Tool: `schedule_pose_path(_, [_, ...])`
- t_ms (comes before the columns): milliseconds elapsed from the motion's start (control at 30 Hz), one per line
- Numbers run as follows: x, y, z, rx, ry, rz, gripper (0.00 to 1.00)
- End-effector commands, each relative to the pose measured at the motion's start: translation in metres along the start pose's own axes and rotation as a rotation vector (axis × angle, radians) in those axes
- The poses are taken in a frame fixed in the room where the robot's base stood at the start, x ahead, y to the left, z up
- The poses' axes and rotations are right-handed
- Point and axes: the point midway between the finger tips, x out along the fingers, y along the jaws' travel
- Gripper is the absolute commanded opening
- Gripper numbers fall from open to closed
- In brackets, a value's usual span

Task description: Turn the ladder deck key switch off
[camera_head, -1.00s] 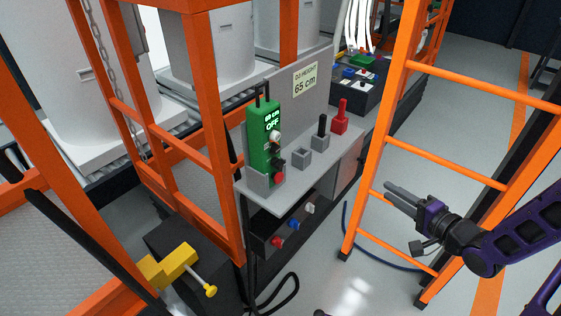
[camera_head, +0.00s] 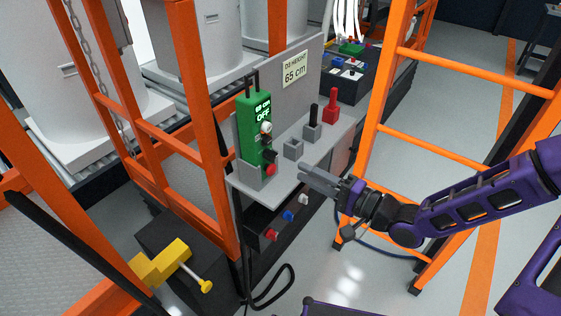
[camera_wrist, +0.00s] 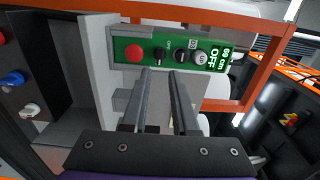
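The green control box (camera_head: 249,130) stands upright in a grey holder on the grey shelf. Its lit display reads OFF under a small cm figure. In the wrist view its face (camera_wrist: 122,47) carries a red button (camera_wrist: 135,53), a black knob (camera_wrist: 158,53) with a small OFF mark, a dark round control (camera_wrist: 181,54) and a pale round knob (camera_wrist: 200,56). I cannot tell for sure which is the key switch. My gripper (camera_head: 303,172) is open and empty, right of the box and apart from it. In the wrist view its fingers (camera_wrist: 161,72) point at the black knob.
The shelf (camera_head: 322,142) also holds a grey socket (camera_head: 293,149), a black-handled lever (camera_head: 313,117) and a red lever (camera_head: 332,105). Red, blue (camera_head: 288,215) and white knobs sit on a panel below. Orange frame posts stand left; an orange ladder (camera_head: 470,72) stands right.

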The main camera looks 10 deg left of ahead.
Motion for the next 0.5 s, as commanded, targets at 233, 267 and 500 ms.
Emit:
schedule_pose_path(233, [0.051,0.001,0.001,0.000,-0.003,-0.001,0.28])
schedule_pose_path(267, [0.055,0.001,0.001,0.001,-0.002,-0.001,0.28])
schedule_pose_path(500, [0.077,0.000,0.000,0.000,0.000,0.001,0.28])
